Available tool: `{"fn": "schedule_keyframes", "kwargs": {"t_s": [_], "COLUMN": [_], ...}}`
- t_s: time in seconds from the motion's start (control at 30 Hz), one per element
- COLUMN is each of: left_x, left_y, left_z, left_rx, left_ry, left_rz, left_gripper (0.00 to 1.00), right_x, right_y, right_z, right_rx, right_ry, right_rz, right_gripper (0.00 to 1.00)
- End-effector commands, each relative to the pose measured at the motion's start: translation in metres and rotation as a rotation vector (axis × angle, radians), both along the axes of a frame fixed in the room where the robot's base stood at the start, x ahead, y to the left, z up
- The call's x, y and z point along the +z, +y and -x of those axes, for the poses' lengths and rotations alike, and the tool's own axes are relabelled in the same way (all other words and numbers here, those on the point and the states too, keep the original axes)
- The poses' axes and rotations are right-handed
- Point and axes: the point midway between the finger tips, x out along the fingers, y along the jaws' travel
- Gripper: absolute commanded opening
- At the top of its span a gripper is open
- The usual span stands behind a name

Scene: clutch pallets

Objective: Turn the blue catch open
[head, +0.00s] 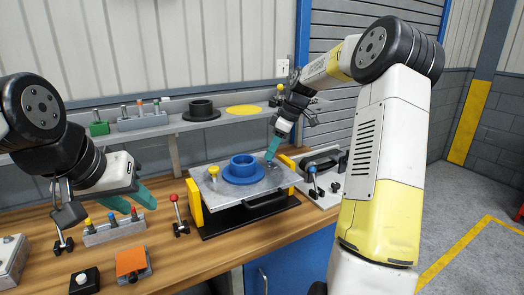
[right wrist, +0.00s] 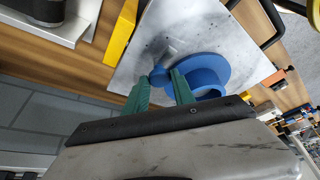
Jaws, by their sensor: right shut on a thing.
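The grey metal plate (head: 284,182) carries a blue flanged ring (head: 243,173) in its middle and a yellow-topped catch (head: 213,171) at its left. My right gripper (head: 272,155) is at the plate's right back side, its teal fingers pointing down. In the right wrist view, my right gripper (right wrist: 157,78) has the blue catch (right wrist: 159,76) between its fingertips, beside the blue ring (right wrist: 208,72). In the head view the fingers mostly hide that catch. My left gripper (head: 136,206) is empty with its fingers apart, over the bench left of the plate.
A red-knobbed lever (head: 178,215) stands left of the plate, and a blue-knobbed lever (head: 314,180) to its right. A black handle (head: 265,201) is on the plate's front edge. An orange-topped block (head: 131,263) lies at the front left. A shelf (head: 160,130) runs behind.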

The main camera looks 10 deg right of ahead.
Motion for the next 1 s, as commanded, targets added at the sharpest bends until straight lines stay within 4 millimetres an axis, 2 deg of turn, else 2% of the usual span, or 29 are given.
{"fn": "schedule_keyframes", "kwargs": {"t_s": [0.3, 0.33, 0.4, 0.43, 0.77, 0.87, 1.0], "left_x": [0.000, 0.000, 0.000, 0.000, 0.000, 0.000, 0.000], "left_y": [0.000, 0.000, 0.000, 0.000, 0.000, 0.000, 0.000], "left_z": [0.000, 0.000, 0.000, 0.000, 0.000, 0.000, 0.000], "left_rx": [0.000, 0.000, 0.000, 0.000, 0.000, 0.000, 0.000], "left_ry": [0.000, 0.000, 0.000, 0.000, 0.000, 0.000, 0.000], "left_rz": [0.000, 0.000, 0.000, 0.000, 0.000, 0.000, 0.000], "left_gripper": [0.36, 0.36, 0.36, 0.36, 0.36, 0.36, 0.36], "right_x": [-0.001, -0.001, -0.001, -0.001, 0.002, 0.011, 0.034], "right_y": [-0.001, -0.001, -0.001, -0.001, -0.001, -0.005, -0.013], "right_z": [0.000, 0.000, 0.000, 0.000, 0.000, 0.001, 0.005], "right_rx": [0.000, 0.000, 0.000, 0.000, 0.000, -0.002, -0.002], "right_ry": [0.001, 0.001, 0.001, 0.001, 0.000, -0.003, -0.003], "right_rz": [0.003, 0.003, 0.003, 0.002, 0.001, 0.002, 0.001], "right_gripper": [0.00, 0.36, 0.50, 0.52, 0.52, 0.52, 0.52]}}
